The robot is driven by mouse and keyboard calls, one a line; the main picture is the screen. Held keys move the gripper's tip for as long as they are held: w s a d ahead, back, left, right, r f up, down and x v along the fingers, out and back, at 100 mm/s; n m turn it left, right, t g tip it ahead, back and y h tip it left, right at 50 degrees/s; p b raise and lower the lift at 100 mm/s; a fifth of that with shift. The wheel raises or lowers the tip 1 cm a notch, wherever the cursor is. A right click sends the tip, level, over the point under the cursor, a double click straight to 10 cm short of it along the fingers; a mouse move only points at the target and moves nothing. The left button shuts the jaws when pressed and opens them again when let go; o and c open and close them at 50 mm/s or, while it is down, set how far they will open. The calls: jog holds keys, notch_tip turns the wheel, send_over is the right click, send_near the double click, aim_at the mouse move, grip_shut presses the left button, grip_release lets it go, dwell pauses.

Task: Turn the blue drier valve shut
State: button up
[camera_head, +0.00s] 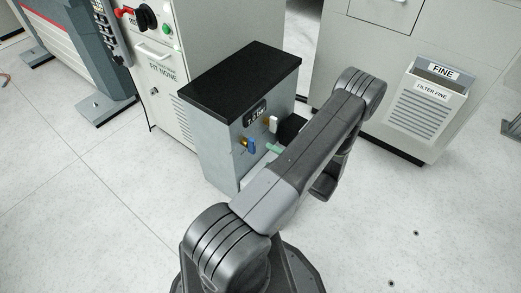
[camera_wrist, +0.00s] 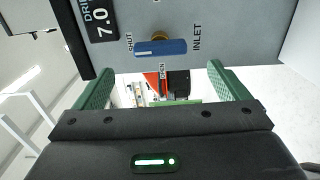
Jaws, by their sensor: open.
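The drier is a grey cabinet with a black top (camera_head: 240,80). Its blue valve handle (camera_head: 251,146) is on the front, below the display. In the wrist view the blue handle (camera_wrist: 161,47) lies lengthwise across the picture on a brass stem. I see no contact. In the head view one green finger (camera_head: 274,148) shows; my arm hides the rest.
A dark display (camera_wrist: 101,22) reading 7.0 is left of the handle. A white fitting (camera_head: 273,124) sits right of the valve. A control cabinet (camera_head: 165,70) stands left, and a grey cabinet with a FINE filter box (camera_head: 430,108) right. The floor around is clear.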

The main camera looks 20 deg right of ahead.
aim_at(255, 148)
jog(key=shift+v, duration=2.15)
jog(key=b+x, duration=0.1)
jog(key=x, duration=1.2)
jog(key=shift+w+a, duration=0.3)
